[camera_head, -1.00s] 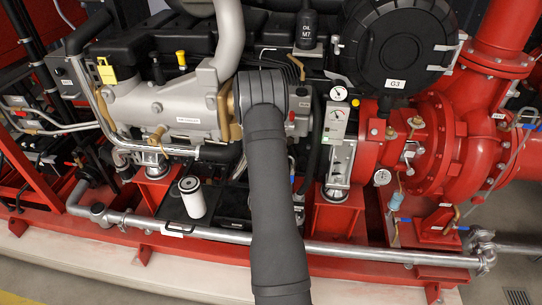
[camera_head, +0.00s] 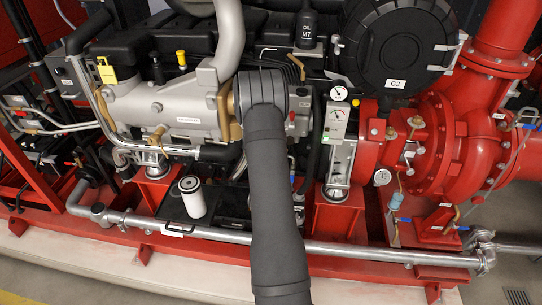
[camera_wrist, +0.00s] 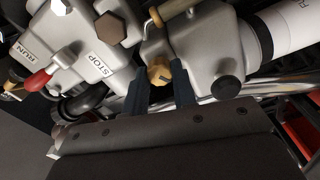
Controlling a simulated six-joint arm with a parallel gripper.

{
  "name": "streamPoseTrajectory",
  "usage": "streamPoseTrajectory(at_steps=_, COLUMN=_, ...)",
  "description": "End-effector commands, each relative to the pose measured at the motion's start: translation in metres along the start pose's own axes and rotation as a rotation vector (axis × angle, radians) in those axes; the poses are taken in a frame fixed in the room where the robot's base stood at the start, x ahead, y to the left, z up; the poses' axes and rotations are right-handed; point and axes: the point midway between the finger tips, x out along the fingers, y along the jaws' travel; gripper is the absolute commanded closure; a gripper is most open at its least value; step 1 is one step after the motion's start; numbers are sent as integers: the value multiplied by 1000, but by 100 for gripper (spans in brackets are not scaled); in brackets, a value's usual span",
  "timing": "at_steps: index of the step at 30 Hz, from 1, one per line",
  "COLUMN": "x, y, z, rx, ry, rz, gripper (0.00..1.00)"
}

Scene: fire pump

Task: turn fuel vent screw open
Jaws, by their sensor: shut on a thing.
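The fuel vent screw appears to be the small brass-coloured screw (camera_wrist: 160,74) in the wrist view, on the grey cast housing. My gripper (camera_wrist: 160,84) has its two dark fingers on either side of this screw and is shut on it. A dark slot or mark shows on the screw's face. In the head view my grey arm reaches up to the engine and hides the gripper and the screw.
In the wrist view a red-tipped lever (camera_wrist: 38,80) sits left, by the RUN and STOP labels. A brown hex bolt (camera_wrist: 110,28), a black round plug (camera_wrist: 228,88) and a white cylinder (camera_wrist: 295,25) are close by. In the head view a pressure gauge (camera_head: 339,93) stands right of my arm.

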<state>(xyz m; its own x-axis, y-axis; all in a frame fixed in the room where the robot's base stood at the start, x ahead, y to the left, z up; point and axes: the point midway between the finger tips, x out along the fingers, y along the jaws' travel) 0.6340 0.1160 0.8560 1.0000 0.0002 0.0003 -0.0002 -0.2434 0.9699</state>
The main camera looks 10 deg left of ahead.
Motion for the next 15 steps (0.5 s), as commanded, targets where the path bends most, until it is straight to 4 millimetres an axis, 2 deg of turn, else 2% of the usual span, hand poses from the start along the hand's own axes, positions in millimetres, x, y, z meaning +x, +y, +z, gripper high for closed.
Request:
streamPoseTrajectory(at_steps=1, x=-1, y=-1, z=2, rx=-1, ry=-4, rz=-4, gripper=72)
streamPoseTrajectory(at_steps=4, x=-1, y=-1, z=1, rx=0, ry=-3, rz=-3, gripper=54)
streamPoseTrajectory(at_steps=15, x=-6, y=-1, z=0, rx=0, ry=-1, rz=-2, gripper=54)
